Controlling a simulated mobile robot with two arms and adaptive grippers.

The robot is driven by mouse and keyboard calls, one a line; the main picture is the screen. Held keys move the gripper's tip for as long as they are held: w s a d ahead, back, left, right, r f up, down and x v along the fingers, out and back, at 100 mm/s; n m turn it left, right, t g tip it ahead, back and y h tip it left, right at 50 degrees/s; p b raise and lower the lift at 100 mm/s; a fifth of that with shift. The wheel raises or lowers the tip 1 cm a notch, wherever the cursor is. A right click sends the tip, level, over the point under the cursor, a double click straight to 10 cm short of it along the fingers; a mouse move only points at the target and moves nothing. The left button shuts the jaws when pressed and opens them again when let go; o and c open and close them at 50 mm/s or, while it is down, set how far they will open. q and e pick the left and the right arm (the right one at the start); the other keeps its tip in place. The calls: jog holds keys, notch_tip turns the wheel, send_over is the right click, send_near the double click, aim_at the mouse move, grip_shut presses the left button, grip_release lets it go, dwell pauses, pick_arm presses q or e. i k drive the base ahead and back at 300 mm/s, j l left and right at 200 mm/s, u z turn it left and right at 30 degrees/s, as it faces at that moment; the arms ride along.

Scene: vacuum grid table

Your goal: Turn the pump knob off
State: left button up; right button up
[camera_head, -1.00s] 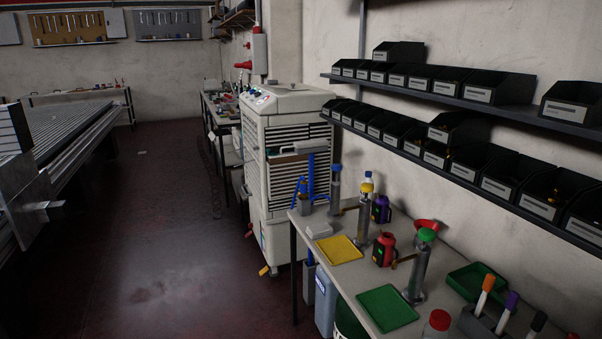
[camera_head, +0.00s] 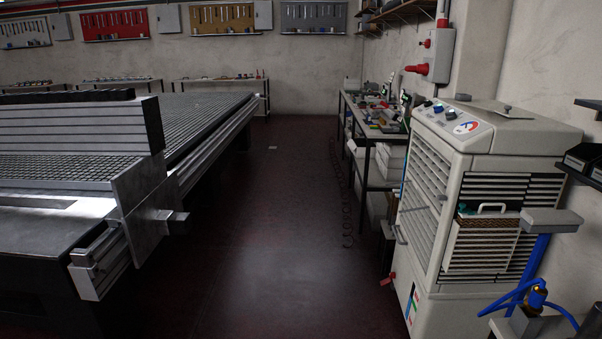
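A tall beige machine cabinet (camera_head: 505,135) with louvred sides stands at the right. Its sloped top panel carries small dark and blue knobs (camera_head: 438,108) beside a round red and blue emblem. I cannot tell which of these knobs is the pump knob, nor which way any of them is set. Neither of my grippers shows in this view.
A large grid table (camera_head: 205,109) with a metal gantry (camera_head: 140,185) runs along the left. The dark red floor (camera_head: 275,240) between it and the cabinet is clear. A cluttered workbench (camera_head: 372,128) stands behind the cabinet, below a red and grey wall box (camera_head: 440,55).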

aim_at(436, 108)
jog(key=i, duration=1.85)
jog(key=i+z, duration=0.4)
jog(key=i+j+z, duration=0.6)
jog(key=i+z, duration=0.2)
jog(key=i+j+z, duration=0.4)
jog(key=k+j, duration=0.05)
